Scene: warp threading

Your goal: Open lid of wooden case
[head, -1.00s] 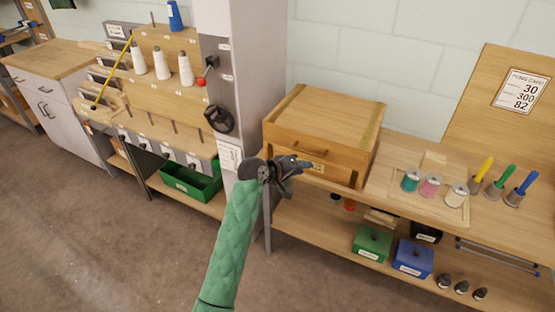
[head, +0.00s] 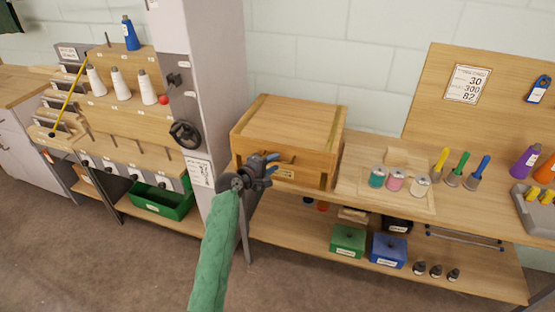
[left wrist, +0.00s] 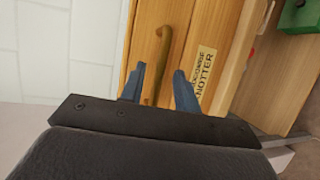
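The wooden case (head: 290,125) sits on the bench beside the grey column, with its lid down. Its front, with a brass handle (left wrist: 163,62) and a label (left wrist: 203,70), shows in the left wrist view. My left gripper (head: 272,170) is in front of the case's front face, at its left part. In the left wrist view its two blue fingers (left wrist: 158,85) are apart, and the handle's lower end shows between them. I cannot tell whether they touch it. My right gripper is in neither view.
Thread spools (head: 396,182) stand on a board right of the case, with colored-handled tools (head: 455,170) beyond. A grey column (head: 205,100) with a black knob (head: 185,134) stands close on the left. Green (head: 348,240) and blue (head: 388,250) boxes lie on the shelf below.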

